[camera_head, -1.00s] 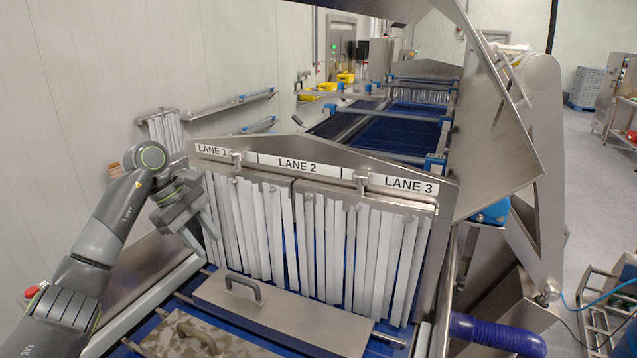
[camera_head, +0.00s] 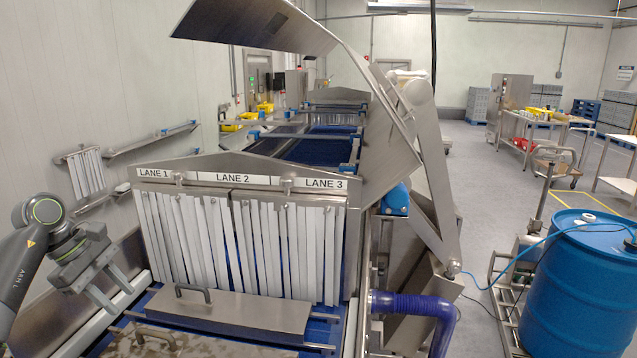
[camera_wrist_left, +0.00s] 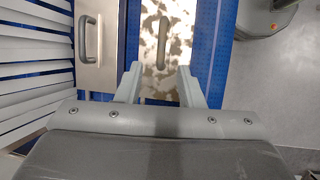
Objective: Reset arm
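My left gripper (camera_head: 121,296) shows at the left of the head view, above the near end of the conveyor and in front of the strip curtain. In the left wrist view its two fingers (camera_wrist_left: 160,84) are spread apart with nothing held between them. Below it lies a stained metal plate (camera_wrist_left: 173,75) with a grey handle (camera_wrist_left: 162,42). A cleaner metal plate (camera_head: 230,310) with a handle lies nearer the white strip curtain (camera_head: 262,245). My right gripper is not in view.
The tunnel front (camera_head: 258,167) carries labels for LANE 1, LANE 2 and LANE 3. A raised metal cover (camera_head: 375,110) leans on the right. A blue hose (camera_head: 415,304) and a blue drum (camera_head: 583,290) stand further right. Open floor (camera_head: 475,185) lies behind them.

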